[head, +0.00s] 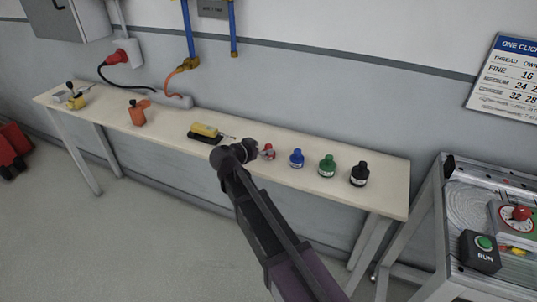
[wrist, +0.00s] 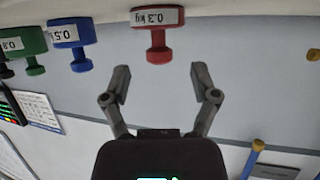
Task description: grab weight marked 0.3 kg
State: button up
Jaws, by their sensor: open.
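The red weight (head: 269,153) stands on the long bench, partly hidden behind my gripper in the head view. In the wrist view, which is upside down, the red weight (wrist: 157,43) carries a white label reading 0.3 kg. My gripper (wrist: 161,82) is open and empty, its two fingers spread to either side of the weight's line. The weight's knob points toward the gap but lies beyond the fingertips, apart from them. In the head view my gripper (head: 250,150) is just left of the red weight.
A blue weight (head: 296,158), a green weight (head: 327,166) and a black weight (head: 358,174) stand to the right along the bench (head: 390,195). A yellow device (head: 205,131) lies left of my gripper. An orange object (head: 137,115) stands farther left. A machine with a RUN button (head: 482,250) is at right.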

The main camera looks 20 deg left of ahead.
aim_at(266, 147)
jog(key=shift+b+x, duration=0.5)
jog(key=shift+x, duration=1.25)
jog(key=shift+s, duration=0.1)
grip_shut()
